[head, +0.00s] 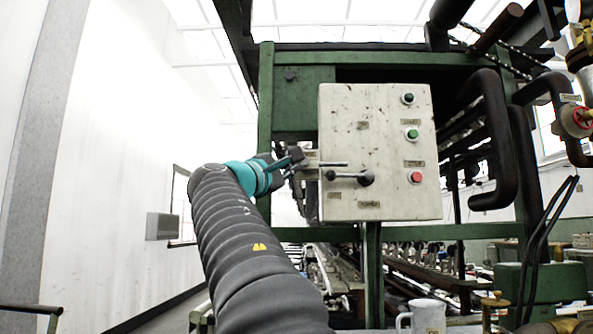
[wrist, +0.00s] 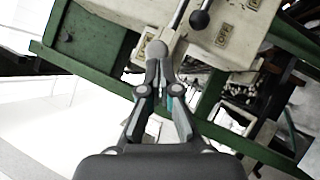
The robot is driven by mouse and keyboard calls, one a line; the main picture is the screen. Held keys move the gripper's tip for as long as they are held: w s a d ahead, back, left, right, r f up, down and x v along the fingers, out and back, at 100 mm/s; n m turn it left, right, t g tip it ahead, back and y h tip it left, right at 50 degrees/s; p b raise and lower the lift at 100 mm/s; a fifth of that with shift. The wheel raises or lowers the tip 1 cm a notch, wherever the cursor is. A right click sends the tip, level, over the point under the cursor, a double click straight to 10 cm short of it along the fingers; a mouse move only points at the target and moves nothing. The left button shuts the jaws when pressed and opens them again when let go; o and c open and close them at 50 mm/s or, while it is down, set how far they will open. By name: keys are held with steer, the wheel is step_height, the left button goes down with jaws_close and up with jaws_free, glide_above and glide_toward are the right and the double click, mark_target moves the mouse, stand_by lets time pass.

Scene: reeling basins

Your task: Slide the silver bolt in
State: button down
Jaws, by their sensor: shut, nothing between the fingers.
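The silver bolt (head: 333,164) is a slim rod lying level across the left edge of the pale control box, just above a black-knobbed lever. In the wrist view the bolt (wrist: 179,17) runs up and to the right from a round grey knob (wrist: 156,48) at its near end. My gripper (wrist: 160,72) is shut and empty, with its fingertips right at the knob; I cannot tell whether they touch it. In the head view my gripper (head: 299,160) is at the box's left edge, and its fingers partly hide the knob end.
The control box (head: 385,125) carries a green button (head: 412,134), a red button (head: 415,177) and the black-knobbed lever (head: 348,177), which lies close under the bolt. A green frame post (head: 265,100) stands behind my gripper. A mug (head: 428,315) stands low down. Left is open room.

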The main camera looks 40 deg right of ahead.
steer(key=shift+f, duration=0.1)
steer(key=w+b+v, duration=0.2)
steer(key=b+v, duration=0.1)
steer(key=v, duration=0.9)
steer(key=shift+w+a+f, duration=0.25)
steer(key=shift+a+f, duration=0.15)
steer(key=shift+a, duration=0.3)
